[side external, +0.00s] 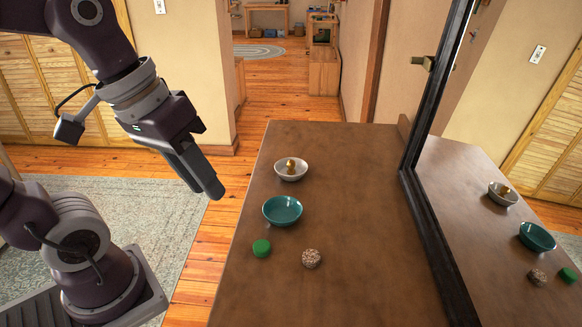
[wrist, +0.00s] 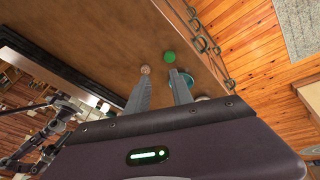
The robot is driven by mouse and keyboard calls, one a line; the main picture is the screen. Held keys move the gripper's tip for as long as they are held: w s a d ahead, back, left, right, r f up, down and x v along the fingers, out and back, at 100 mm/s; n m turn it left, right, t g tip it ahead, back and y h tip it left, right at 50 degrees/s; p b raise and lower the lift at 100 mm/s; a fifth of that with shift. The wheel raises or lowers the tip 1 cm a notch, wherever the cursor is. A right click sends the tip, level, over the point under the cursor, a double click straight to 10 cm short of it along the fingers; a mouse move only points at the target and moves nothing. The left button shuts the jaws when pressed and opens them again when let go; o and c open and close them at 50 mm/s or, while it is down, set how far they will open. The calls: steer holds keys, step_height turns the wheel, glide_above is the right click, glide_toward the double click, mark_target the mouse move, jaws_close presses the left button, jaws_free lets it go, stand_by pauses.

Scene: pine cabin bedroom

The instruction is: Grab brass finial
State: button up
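The brass finial (side external: 291,164) is a small gold-coloured piece in a white bowl (side external: 280,174) near the table's far left side. My gripper (side external: 215,192) is in the air left of the table, pointing down and right, apart from the bowl. In the wrist view my gripper (wrist: 158,80) shows two fingers spread apart with nothing held between them. The finial cannot be made out in the wrist view; a pale rim, perhaps the white bowl, is mostly hidden behind the gripper body.
A teal bowl (side external: 283,211) stands just in front of the white bowl. A green round object (side external: 262,248) and a speckled round object (side external: 311,258) lie nearer. A dark-framed mirror (side external: 433,200) bounds the table's right side. The brown tabletop (side external: 355,190) is otherwise clear.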

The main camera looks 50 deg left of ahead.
steer(key=w+f+n+g+h, duration=0.2)
steer(key=w+n+h, duration=0.2)
steer(key=w+n, duration=0.45)
steer(key=n+t+h, duration=0.3)
steer(key=n+t, duration=0.4)
steer(key=n, duration=0.9)
glide_toward(291, 162)
steer(key=x, duration=0.3)
steer(key=shift+w+a+f, duration=0.1)
steer(key=shift+w, duration=0.2)
steer(key=x, duration=0.6)
steer(key=shift+w+f, duration=0.1)
steer(key=shift+f, duration=0.15)
steer(key=shift+w, duration=0.1)
jaws_close()
